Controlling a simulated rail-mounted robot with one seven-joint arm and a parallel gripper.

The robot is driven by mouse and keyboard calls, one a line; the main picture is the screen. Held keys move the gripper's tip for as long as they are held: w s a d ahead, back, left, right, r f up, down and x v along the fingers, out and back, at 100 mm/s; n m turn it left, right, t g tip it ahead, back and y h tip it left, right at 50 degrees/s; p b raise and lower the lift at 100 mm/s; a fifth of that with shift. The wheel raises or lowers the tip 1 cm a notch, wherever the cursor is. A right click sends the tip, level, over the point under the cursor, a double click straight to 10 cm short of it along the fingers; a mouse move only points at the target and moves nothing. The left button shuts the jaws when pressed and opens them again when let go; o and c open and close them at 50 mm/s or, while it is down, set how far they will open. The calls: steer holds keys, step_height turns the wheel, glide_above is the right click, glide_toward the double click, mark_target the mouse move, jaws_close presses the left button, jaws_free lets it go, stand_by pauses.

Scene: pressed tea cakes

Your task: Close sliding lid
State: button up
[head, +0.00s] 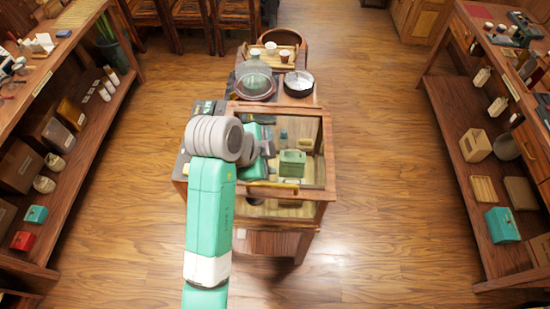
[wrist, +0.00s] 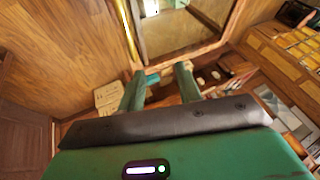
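The wooden display case (head: 282,241) stands in the middle of the head view. A glass-topped lid in a wooden frame (head: 325,150) lies on it, with a brass bar handle (head: 272,184) along the near side. I cannot tell how far the lid is slid.
Behind the case are a glass dome (head: 255,78), a dark round pot (head: 299,83) and a tray with cups (head: 272,57). Shelves with boxes and jars stand on the left (head: 70,190) and right (head: 480,225). The wooden floor (head: 375,130) between is clear.

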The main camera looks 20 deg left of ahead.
mark_target(272, 185)
steer(key=f, duration=0.3)
steer(key=f+m+g, duration=0.1)
steer(key=f, duration=0.2)
steer(key=s+f+g+h+p, duration=0.1)
steer(key=f, duration=0.2)
steer(key=shift+d+f+m, duration=0.1)
steer(key=shift+d+m, duration=0.1)
steer(key=shift+m, duration=0.1)
steer(key=shift+c, duration=0.4)
jaws_close()
